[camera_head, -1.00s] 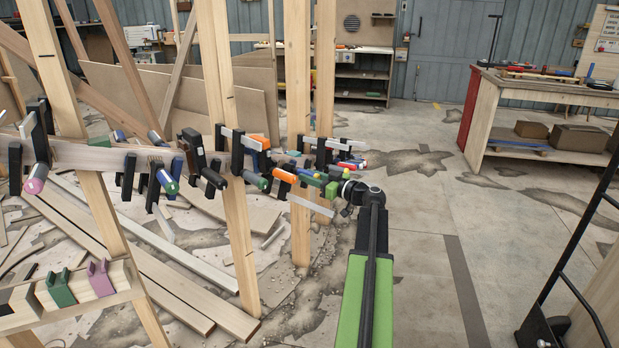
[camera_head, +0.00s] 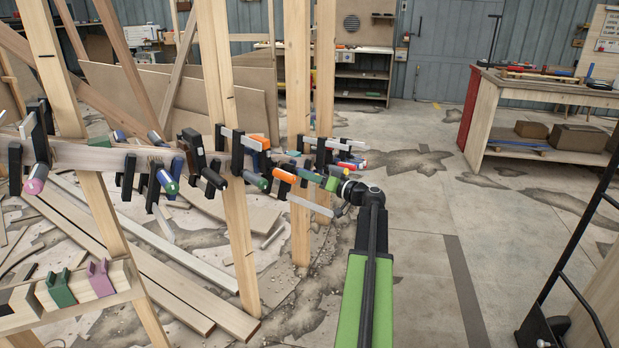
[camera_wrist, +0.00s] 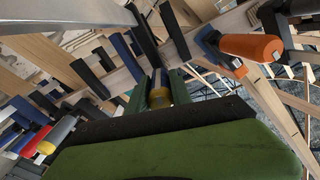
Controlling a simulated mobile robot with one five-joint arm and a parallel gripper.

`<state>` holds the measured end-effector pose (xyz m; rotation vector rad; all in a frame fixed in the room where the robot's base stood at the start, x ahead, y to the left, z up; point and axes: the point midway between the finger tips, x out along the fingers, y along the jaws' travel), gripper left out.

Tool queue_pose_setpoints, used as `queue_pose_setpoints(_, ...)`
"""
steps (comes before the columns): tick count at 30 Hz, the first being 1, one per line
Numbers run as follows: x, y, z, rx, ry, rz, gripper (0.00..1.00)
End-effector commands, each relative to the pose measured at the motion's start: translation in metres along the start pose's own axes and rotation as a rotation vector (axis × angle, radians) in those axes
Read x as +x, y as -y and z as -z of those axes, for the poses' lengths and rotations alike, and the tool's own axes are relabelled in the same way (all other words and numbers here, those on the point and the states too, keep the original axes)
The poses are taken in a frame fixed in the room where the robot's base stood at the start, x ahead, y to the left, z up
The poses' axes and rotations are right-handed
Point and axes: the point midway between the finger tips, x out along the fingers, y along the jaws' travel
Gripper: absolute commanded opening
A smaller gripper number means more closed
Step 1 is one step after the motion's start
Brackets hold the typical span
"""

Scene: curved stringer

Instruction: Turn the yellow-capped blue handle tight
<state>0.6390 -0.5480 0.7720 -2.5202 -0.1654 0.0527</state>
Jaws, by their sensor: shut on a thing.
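The blue handle with its yellow cap (camera_wrist: 160,96) shows in the middle of the wrist view, pointing toward the camera. My gripper (camera_wrist: 159,88) has its two green fingers on either side of the handle and is shut on it. In the head view my gripper (camera_head: 329,183) reaches the right end of the row of clamps. There the gripped handle is small and largely hidden by the fingers.
An orange-handled clamp (camera_head: 284,176) sits close left of my gripper; its handle also shows in the wrist view (camera_wrist: 250,47). A red-handled clamp (camera_head: 347,164) is close behind. More clamps line the curved wooden stringer (camera_head: 80,155). Floor to the right is clear.

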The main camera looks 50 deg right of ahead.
Motion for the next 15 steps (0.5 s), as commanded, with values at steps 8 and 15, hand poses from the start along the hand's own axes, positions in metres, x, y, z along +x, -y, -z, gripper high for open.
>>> queue_pose_setpoints(8,-0.0001,0.0007,0.0004,0.261,0.000,-0.001,0.00)
queue_pose_setpoints(15,0.0000,0.0015,0.0006,0.488,-0.001,-0.001,0.00)
